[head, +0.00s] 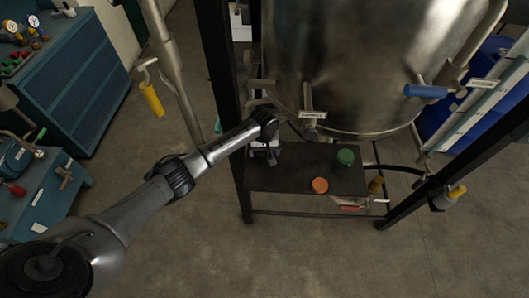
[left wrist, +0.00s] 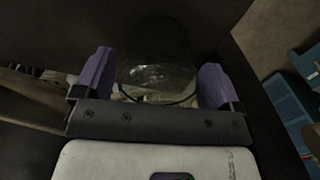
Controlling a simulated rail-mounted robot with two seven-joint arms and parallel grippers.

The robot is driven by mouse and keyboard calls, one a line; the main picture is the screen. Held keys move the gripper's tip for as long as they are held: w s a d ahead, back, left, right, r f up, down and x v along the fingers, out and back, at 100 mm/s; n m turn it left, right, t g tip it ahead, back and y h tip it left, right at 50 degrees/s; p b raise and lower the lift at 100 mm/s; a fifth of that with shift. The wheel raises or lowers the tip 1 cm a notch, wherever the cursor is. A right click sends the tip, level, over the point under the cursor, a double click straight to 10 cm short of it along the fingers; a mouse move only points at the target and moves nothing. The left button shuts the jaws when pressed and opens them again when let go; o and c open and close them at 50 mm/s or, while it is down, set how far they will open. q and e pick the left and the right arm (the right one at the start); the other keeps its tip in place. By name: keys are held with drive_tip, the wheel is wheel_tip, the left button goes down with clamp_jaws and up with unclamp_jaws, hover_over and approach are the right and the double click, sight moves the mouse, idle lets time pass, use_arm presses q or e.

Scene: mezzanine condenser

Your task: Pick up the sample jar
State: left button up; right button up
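My left gripper (head: 263,152) reaches down to the left end of a dark shelf (head: 290,182) under a large steel vessel. In the left wrist view its two purple fingers (left wrist: 155,78) stand wide apart. A clear glass jar (left wrist: 157,75) with a dark far part lies between them, with narrow gaps seeming to show at its sides. In the head view the arm and gripper hide this jar. A green-topped thing (head: 345,157) and an orange-topped thing (head: 320,185) stand farther right on the shelf. My right gripper is not in view.
The steel vessel (head: 350,60) hangs just above the shelf. A dark frame post (head: 222,80) stands close beside my left arm. A yellow-handled valve (head: 152,100) is on a pipe at the left. Blue cabinets (head: 70,85) stand at the far left. Floor is clear in front.

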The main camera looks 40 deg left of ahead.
use_arm(q)
drive_tip(key=c, duration=0.9)
drive_tip(key=shift+o, duration=0.2)
drive_tip(key=shift+r, duration=0.1)
